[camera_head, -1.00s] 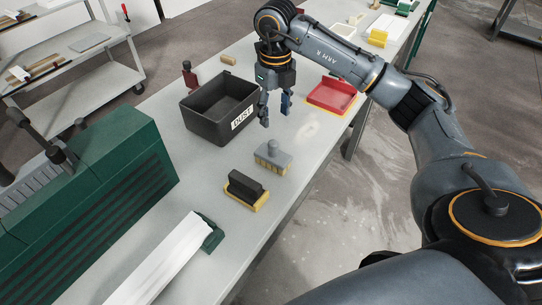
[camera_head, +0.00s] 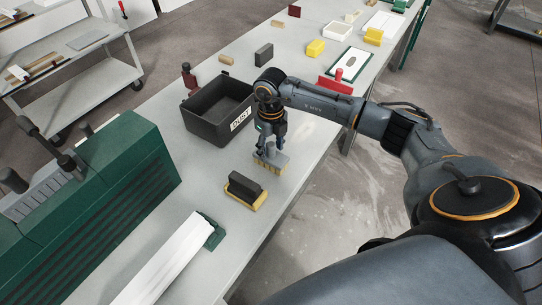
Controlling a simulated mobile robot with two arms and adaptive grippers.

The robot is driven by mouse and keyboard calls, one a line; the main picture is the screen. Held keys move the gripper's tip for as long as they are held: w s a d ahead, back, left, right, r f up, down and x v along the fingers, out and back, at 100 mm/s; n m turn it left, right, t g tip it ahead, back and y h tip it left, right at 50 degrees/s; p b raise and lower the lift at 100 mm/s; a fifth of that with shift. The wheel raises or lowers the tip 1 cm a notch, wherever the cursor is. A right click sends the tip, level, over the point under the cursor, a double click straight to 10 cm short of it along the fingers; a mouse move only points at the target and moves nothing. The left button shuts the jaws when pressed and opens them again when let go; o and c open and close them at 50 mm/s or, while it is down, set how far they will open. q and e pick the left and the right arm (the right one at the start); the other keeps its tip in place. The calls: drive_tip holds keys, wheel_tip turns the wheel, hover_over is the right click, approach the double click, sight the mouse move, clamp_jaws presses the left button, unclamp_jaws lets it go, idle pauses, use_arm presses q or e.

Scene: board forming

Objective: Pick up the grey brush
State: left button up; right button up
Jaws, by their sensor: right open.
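The grey brush (camera_head: 271,163) with yellow bristles lies on the grey workbench (camera_head: 296,190), to the right of the black dust bin. My right gripper (camera_head: 271,147) points down right over the brush, with its fingers at the brush's grey handle. The jaws are open, and the handle is largely hidden by the fingers. I cannot tell whether the fingers touch it. My left gripper is not in view.
A dark brush with a yellow base (camera_head: 244,190) lies just nearer to me. The black dust bin (camera_head: 205,122) stands close on the left. A red dustpan (camera_head: 338,84) is partly hidden behind my right arm. A green machine (camera_head: 125,165) stands at left.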

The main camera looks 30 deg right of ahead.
clamp_jaws()
drive_tip(key=shift+r, duration=0.1)
idle(0.4)
drive_tip(key=shift+w+r+b, duration=0.1)
drive_tip(key=shift+r+b, duration=0.45)
drive_tip(key=shift+b, duration=0.2)
drive_tip(key=w+r+b, duration=0.6)
drive_tip(key=w+r, duration=0.5)
drive_tip(key=w, duration=0.3)
drive_tip(key=shift+r, duration=0.35)
drive_tip(key=shift+d, duration=0.1)
